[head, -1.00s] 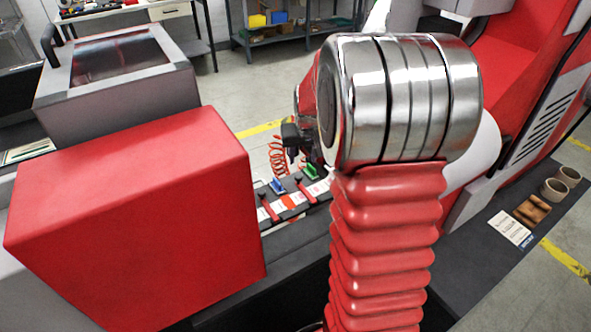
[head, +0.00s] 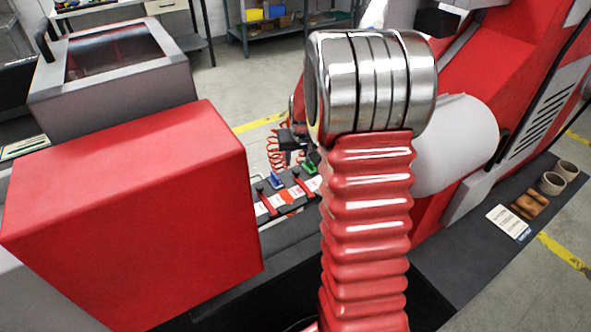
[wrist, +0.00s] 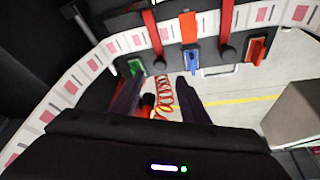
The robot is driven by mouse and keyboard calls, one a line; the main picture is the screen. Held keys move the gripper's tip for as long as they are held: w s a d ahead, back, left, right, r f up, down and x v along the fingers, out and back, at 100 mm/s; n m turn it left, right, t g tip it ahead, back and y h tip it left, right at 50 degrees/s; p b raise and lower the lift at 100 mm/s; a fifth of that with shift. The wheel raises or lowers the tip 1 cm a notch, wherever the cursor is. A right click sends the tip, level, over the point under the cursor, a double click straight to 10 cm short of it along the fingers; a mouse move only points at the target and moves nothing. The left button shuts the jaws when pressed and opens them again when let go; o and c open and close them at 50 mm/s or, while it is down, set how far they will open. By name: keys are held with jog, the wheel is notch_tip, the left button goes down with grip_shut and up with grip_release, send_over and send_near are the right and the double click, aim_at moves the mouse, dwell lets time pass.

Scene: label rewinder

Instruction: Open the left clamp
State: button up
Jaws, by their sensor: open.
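Two red clamp bars with black knobs cross the label web in the head view: the left clamp (head: 266,203) and the right clamp (head: 300,182). A blue lever (head: 276,180) sits between them and a green lever (head: 310,163) beyond the right one. The wrist view reverses the order, so the left clamp (wrist: 227,25) appears right of the blue lever (wrist: 191,58), its bar lying across the web. The other red bar (wrist: 150,28) is at left, near the green lever (wrist: 136,67). My gripper (wrist: 157,88) is open and empty, apart from both bars. My arm hides most of it in the head view.
A red coiled hose (wrist: 165,98) shows between my fingers. An orange lever (wrist: 257,50) stands beside the left clamp. A large red housing (head: 130,210) is left of my arm. A white roll (head: 455,145) is to its right.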

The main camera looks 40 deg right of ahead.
aim_at(296, 171)
jog(key=shift+x, duration=4.1)
jog(key=shift+c, duration=0.2)
grip_shut()
